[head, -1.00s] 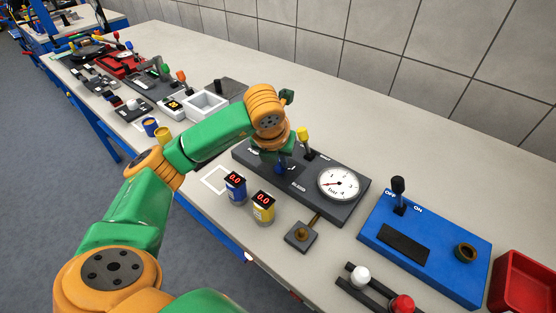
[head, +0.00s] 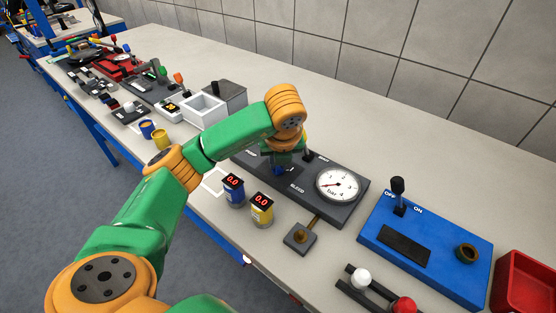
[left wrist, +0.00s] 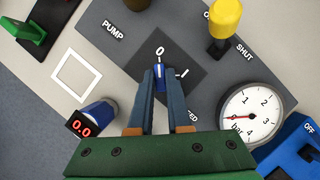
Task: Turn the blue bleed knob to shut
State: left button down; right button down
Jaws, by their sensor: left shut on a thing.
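The blue bleed knob (left wrist: 159,73) sits on a dark square plate on the grey panel (left wrist: 115,50). My left gripper (left wrist: 160,84) is shut on the knob, one finger on each side. In the head view the knob (head: 279,170) shows just below my left gripper (head: 281,163), and my wrist hides part of the panel. The right gripper is not in view.
The panel carries a round gauge (head: 339,184), its needle near the low end, and a yellow-topped lever (left wrist: 226,18) near "SHUT". A blue cylinder (head: 234,191) and a yellow one (head: 261,211), both reading 0.0, stand in front. A blue switch box (head: 424,246) stands right.

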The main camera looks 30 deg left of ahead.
aim_at(279, 181)
pick_arm(q)
jog(key=shift+r, duration=0.1)
jog(key=c, duration=0.9)
grip_release()
jog(key=shift+o, duration=0.2)
jog(key=p+v, duration=0.3)
jog(key=v, duration=0.4)
